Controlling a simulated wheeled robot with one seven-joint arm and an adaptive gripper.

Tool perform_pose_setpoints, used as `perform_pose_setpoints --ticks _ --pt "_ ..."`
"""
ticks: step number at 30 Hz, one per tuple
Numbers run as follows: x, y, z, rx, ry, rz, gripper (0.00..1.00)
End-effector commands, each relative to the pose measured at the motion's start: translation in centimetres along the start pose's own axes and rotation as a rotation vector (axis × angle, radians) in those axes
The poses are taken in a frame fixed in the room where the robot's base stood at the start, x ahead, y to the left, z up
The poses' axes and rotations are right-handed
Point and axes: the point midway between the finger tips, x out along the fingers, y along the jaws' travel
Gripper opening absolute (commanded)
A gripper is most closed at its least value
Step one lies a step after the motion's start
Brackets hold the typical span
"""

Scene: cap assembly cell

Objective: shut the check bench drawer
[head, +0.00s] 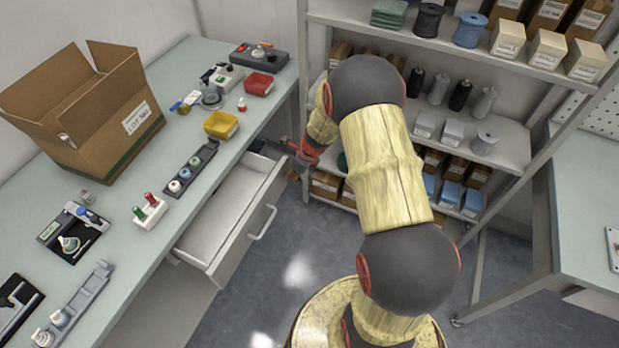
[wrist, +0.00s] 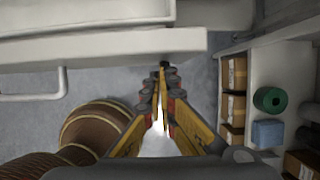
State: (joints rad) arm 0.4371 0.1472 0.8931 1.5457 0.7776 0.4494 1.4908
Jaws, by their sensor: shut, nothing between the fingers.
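The check bench drawer (head: 215,222) stands pulled out from under the left bench (head: 130,262), its pale inside mostly bare. Its front panel (head: 243,235) carries a bar handle (head: 264,222). In the wrist view the front panel (wrist: 100,47) crosses the top and the handle (wrist: 30,97) is at the left. My gripper (head: 291,172) is at the far end of the drawer front, away from the handle. In the wrist view my gripper (wrist: 163,78) is shut and empty, its tips close to the panel's right part. I cannot tell whether they touch it.
A shelf rack (head: 480,145) with boxes and spools stands close behind and right of my gripper. The bench top holds a carton (head: 85,110), a yellow bin (head: 221,124) and a red bin (head: 258,84). The floor (head: 290,250) before the drawer is clear.

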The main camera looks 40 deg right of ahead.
Motion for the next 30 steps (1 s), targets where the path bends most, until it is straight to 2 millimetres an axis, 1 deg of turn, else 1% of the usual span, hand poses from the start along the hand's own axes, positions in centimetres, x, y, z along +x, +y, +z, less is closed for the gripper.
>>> perform_pose_setpoints --ticks 1,6,12,15,21,25,30 --pt "0.1 0.1 1.7 -0.006 0.001 0.003 0.00" --pt "1.8 0.1 5.9 -0.003 0.001 0.002 0.00" --pt "3.5 0.1 10.0 -0.002 0.001 0.001 0.00" --pt "4.3 0.1 11.6 -0.003 0.001 0.001 0.00" --pt "5.3 0.0 13.9 -0.002 0.000 0.000 0.00" --pt "5.8 -0.1 14.7 -0.001 0.000 -0.001 0.00" --pt "6.0 0.0 15.1 0.000 0.000 -0.001 0.00"
